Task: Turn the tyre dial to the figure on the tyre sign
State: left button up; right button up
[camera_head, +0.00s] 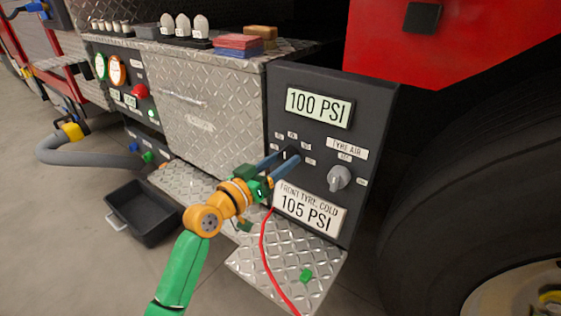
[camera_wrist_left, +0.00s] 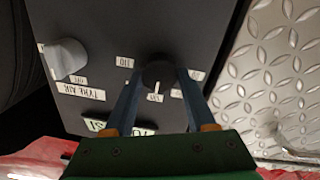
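The tyre dial is a dark round knob (camera_wrist_left: 158,73) on the black panel (camera_head: 378,112), with small number labels around it. My left gripper (camera_head: 285,160) is at the dial; in the left wrist view its two blue fingers (camera_wrist_left: 159,78) lie on either side of the knob and appear to touch it. In the head view the fingers mostly hide the dial. The display (camera_head: 319,107) above reads 100 PSI. The tyre sign (camera_head: 308,208) below reads FRONT TYRE COLD 105 PSI. My right gripper is not in view.
A grey switch knob (camera_head: 340,178) under a TYRE AIR label (camera_head: 346,148) sits right of the dial. A red hose (camera_head: 265,245) hangs below the panel over a diamond-plate step (camera_head: 290,262). A black bin (camera_head: 143,212) stands on the floor at left; a large tyre (camera_head: 450,170) is at right.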

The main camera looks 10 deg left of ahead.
pick_arm(q)
jog(key=c, duration=0.3)
jog(key=shift+m, duration=0.4)
jog(key=m+p, duration=0.1)
jog(key=m, duration=0.2)
jog(key=shift+r+m+p, duration=0.1)
jog(key=shift+m+p, duration=0.4)
jog(key=shift+m, duration=0.6)
jog(key=shift+d+m+p, duration=0.1)
jog(key=shift+m+p, duration=0.7)
jog(key=shift+m, duration=0.5)
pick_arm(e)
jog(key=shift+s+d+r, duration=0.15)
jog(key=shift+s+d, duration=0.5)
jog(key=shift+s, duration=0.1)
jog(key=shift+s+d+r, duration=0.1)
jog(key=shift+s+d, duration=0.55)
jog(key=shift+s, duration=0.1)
pick_arm(q)
jog(key=o, duration=1.3)
